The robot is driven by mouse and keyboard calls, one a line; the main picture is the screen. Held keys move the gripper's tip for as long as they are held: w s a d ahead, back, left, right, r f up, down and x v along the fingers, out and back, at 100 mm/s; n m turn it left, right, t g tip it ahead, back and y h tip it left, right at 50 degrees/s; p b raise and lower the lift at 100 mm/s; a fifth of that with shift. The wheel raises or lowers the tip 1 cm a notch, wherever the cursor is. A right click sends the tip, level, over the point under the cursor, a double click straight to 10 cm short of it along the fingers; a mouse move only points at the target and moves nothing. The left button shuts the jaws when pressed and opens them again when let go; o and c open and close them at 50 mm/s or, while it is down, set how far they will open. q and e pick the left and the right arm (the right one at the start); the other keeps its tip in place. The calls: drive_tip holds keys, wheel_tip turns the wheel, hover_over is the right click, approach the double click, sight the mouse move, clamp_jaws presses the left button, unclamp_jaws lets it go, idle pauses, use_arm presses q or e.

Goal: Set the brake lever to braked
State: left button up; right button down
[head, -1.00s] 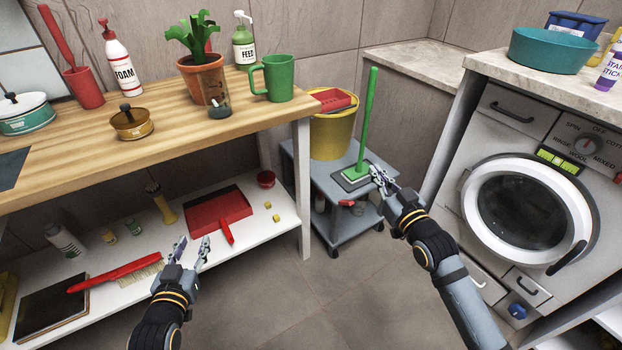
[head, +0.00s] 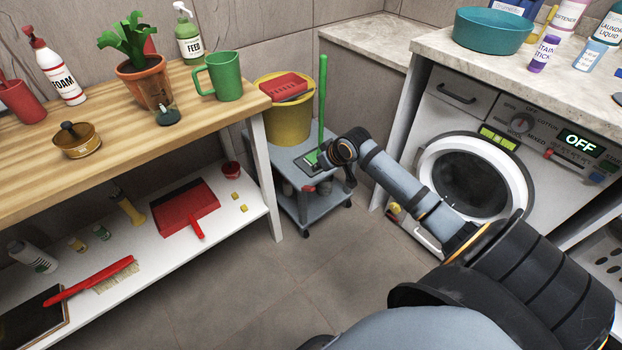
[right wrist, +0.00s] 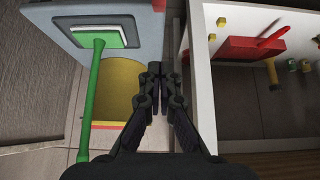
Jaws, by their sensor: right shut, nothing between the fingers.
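My left gripper is out of view.
The wooden table (head: 120,140) and white shelf (head: 245,212) are to the left. The washing machine (head: 470,120) is to the right. The floor in front is clear.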

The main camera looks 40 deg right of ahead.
drive_tip(key=b+x, duration=0.2)
drive_tip(key=x, duration=0.2)
drive_tip(key=b, duration=0.2)
hover_over(311, 188)
drive_tip(key=w, duration=0.2)
drive_tip(key=f, duration=0.4)
drive_tip(key=shift+w+f, duration=0.2)
drive_tip(key=shift+f, duration=0.15)
drive_tip(key=s+f, duration=0.1)
drive_tip(key=f+b, duration=0.1)
drive_tip(key=shift+s+d+f, duration=0.15)
drive_tip(key=shift+s+f, duration=0.15)
drive_tip(key=shift+s, duration=0.1)
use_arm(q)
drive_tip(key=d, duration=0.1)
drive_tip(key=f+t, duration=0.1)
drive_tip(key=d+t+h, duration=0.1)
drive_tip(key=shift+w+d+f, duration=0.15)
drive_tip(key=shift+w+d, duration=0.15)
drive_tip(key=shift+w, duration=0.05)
use_arm(e)
drive_tip(key=shift+s+f, duration=0.25)
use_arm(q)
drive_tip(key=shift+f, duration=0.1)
